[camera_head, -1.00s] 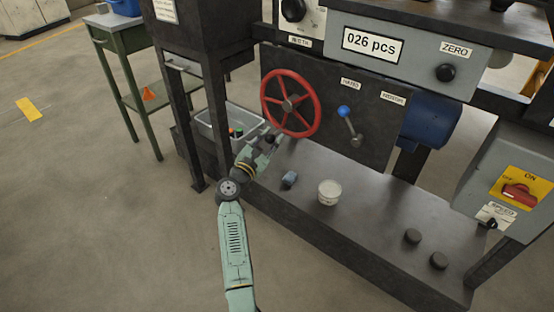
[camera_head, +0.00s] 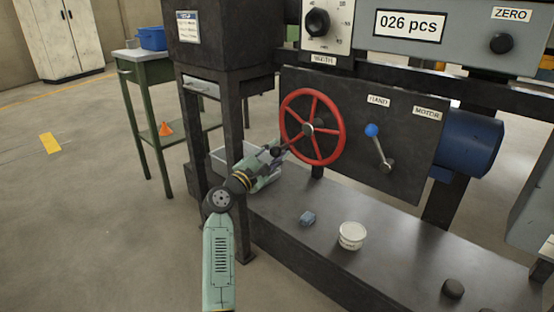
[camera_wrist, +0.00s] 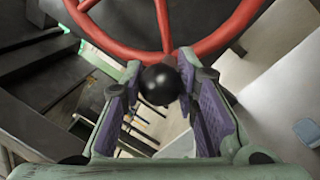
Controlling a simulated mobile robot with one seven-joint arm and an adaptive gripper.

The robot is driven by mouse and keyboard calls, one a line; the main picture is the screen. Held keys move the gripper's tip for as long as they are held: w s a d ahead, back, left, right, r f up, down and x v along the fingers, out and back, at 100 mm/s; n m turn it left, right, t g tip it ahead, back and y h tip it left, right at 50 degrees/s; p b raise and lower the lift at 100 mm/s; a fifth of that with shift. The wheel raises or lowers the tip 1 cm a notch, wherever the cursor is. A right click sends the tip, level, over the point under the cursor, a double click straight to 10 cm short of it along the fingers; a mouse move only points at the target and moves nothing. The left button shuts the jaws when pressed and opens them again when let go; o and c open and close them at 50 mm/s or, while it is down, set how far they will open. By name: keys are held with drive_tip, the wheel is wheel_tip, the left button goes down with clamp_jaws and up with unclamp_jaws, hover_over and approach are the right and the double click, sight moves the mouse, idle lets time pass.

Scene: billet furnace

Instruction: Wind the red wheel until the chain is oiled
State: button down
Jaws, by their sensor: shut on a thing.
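The red wheel (camera_head: 308,129) stands upright on the dark front panel of the machine. Its red rim and spokes fill the top of the wrist view (camera_wrist: 163,27). A black knob (camera_wrist: 159,84) at the wheel's lower left sits between the finger pads in the wrist view. My gripper (camera_head: 272,158) is shut on this knob, reaching it from the lower left in the head view. I cannot make out the chain in either view.
A white tub (camera_head: 351,236) and a small blue block (camera_head: 308,218) lie on the dark bench below. A grey bin (camera_head: 226,157) is behind my arm.

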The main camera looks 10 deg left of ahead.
drive_tip(key=shift+a+r, duration=0.1)
drive_tip(key=shift+r, duration=0.05)
drive_tip(key=c, duration=1.2)
unclamp_jaws()
wheel_tip(320, 180, up, 10)
